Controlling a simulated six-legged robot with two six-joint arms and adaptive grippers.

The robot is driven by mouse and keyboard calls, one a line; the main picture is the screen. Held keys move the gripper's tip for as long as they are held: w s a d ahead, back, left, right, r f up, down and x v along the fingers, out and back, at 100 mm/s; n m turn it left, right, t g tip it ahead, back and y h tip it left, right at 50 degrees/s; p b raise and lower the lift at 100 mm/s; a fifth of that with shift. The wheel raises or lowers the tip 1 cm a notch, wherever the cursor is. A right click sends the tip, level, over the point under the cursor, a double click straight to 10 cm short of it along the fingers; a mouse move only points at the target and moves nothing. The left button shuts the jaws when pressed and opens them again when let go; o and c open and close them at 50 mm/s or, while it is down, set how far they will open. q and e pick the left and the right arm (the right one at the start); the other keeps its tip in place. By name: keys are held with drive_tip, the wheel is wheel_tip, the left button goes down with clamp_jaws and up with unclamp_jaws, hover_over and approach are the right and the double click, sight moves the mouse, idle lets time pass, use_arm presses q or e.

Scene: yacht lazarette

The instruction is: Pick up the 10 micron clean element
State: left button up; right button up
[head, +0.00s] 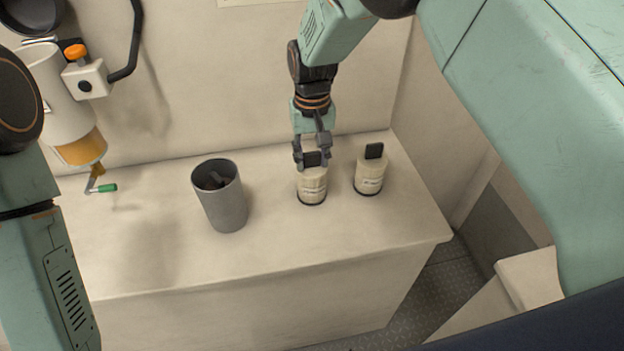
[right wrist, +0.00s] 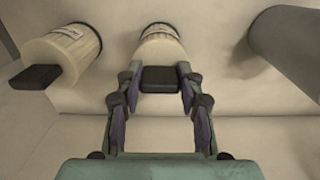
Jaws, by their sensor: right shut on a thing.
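Two cream cylindrical filter elements with black tabs on top are at the right part of the bench. My right gripper (head: 312,162) is shut on the black tab of the left element (head: 312,187), which is upright at the bench top. The right wrist view shows the gripper (right wrist: 159,80) with a finger on each side of that tab, and the held element (right wrist: 162,45) beyond it. The other element (head: 369,177) stands just to the right, apart from it; it also shows in the right wrist view (right wrist: 64,50). The labels are too small to read. My left gripper is out of view.
A grey open bin (head: 223,205) with dark items inside stands on the bench (head: 300,248), left of the elements. A filter housing (head: 63,105) with an amber bowl and green-tipped drain handle hangs on the wall at left. The bench front is clear.

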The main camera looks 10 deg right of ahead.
drive_tip(key=shift+f, duration=0.15)
drive_tip(key=shift+c, duration=1.3)
drive_tip(key=shift+d, duration=0.1)
clamp_jaws()
